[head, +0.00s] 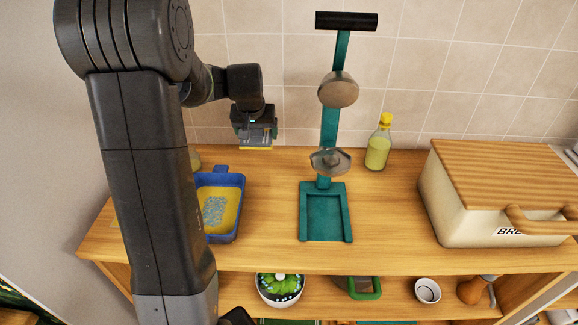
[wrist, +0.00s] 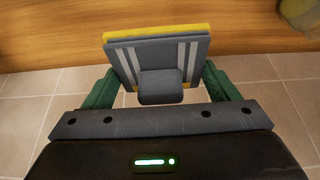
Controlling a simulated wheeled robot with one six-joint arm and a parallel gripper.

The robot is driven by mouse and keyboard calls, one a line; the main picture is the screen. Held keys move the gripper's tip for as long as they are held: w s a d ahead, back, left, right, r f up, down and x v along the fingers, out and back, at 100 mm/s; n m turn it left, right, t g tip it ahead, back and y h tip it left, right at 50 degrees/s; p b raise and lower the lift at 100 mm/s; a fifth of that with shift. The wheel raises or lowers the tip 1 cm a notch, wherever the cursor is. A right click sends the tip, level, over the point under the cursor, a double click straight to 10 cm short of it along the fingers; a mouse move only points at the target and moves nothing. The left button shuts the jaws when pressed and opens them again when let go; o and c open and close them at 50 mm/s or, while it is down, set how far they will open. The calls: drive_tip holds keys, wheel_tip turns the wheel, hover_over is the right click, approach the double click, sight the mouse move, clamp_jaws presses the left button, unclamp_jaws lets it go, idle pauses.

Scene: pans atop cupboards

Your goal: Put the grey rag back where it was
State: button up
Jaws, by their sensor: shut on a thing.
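My gripper (head: 255,134) is up above the back of the counter, in front of the tiled wall, right of the blue pan. It is shut on a folded grey rag (wrist: 150,53) with pale stripes and a yellow edge or layer. In the wrist view, the green fingers of my gripper (wrist: 160,82) stand on both sides of the rag. The rag is held clear of the wooden counter (head: 270,222). A grey block on the rag's near face hides part of it.
A blue pan (head: 239,192) with yellow and greyish contents stands left, partly behind my arm. A teal press-like stand (head: 325,232) rises mid-counter. A yellow-capped bottle (head: 377,150) and a bread box (head: 470,205) stand right. Counter between pan and stand is clear.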

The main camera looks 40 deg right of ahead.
sight(259, 143)
drive_tip(key=f, duration=0.4)
drive_tip(key=d+f, duration=0.1)
drive_tip(key=shift+s+f, duration=0.25)
drive_tip(key=shift+f, duration=0.15)
drive_tip(key=shift+a+f, duration=0.1)
drive_tip(key=shift+f, duration=1.9)
drive_tip(key=shift+f, duration=0.1)
drive_tip(key=shift+f, duration=0.2)
drive_tip(key=o, duration=1.1)
drive_tip(key=shift+r, duration=0.1)
drive_tip(key=shift+r, duration=0.1)
drive_tip(key=shift+r+p, duration=0.2)
drive_tip(key=shift+p, duration=0.1)
drive_tip(key=v, duration=1.2)
drive_tip(key=shift+b, duration=0.3)
drive_tip(key=shift+w+f, duration=0.1)
